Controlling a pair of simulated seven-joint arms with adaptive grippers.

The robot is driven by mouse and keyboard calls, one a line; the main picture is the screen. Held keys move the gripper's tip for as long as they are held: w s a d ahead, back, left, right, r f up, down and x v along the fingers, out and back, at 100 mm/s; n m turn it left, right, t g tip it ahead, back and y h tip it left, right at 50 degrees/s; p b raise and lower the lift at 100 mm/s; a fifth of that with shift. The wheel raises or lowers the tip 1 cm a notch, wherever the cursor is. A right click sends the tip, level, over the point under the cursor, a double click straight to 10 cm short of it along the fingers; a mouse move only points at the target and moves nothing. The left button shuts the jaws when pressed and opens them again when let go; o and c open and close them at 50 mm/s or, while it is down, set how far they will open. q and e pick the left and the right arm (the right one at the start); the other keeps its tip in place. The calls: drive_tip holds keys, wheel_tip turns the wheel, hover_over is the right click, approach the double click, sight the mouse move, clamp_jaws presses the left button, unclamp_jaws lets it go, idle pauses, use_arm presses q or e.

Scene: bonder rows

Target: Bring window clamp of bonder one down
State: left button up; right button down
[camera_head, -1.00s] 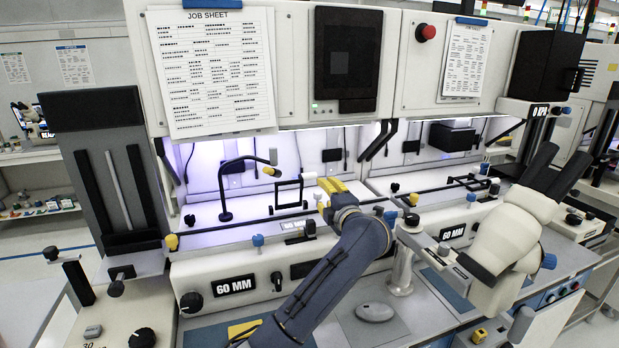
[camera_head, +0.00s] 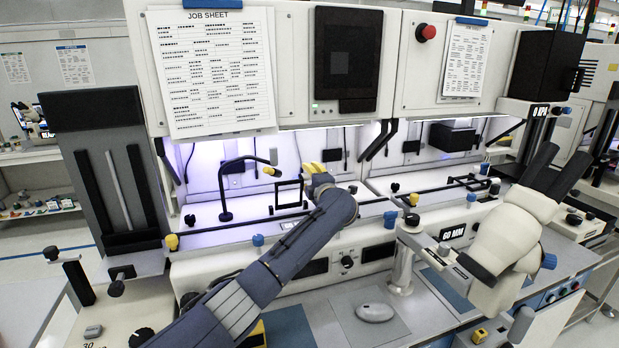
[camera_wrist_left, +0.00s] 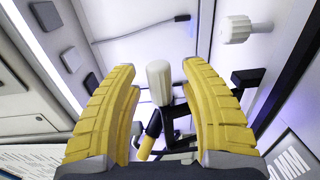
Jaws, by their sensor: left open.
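The window clamp (camera_head: 289,194) of the left-hand bonder is a dark rectangular frame, standing raised over the lit work area in the head view. My left gripper (camera_head: 312,168) has yellow fingers and is just to the right of the frame in the picture; I cannot tell whether they touch. In the left wrist view my left gripper (camera_wrist_left: 160,95) is open. A pale cylindrical knob (camera_wrist_left: 160,82) shows between its fingers, with dark bracket parts and a yellow-tipped piece (camera_wrist_left: 150,135) behind or below it. I cannot tell whether the knob belongs to the clamp. My right gripper is not in view.
A gooseneck arm (camera_head: 224,180) stands left of the frame. A second bonder with a flat-lying dark frame (camera_head: 465,182) is at right, with a beige microscope (camera_head: 510,230) before it. A mouse (camera_head: 374,312) lies on the bench. My left arm covers the first bonder's front label.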

use_arm(q)
drive_tip(key=shift+w+a, duration=0.15)
drive_tip(key=shift+w, duration=0.15)
drive_tip(key=shift+o, duration=0.2)
clamp_jaws()
drive_tip(key=shift+r, duration=0.1)
idle(0.4)
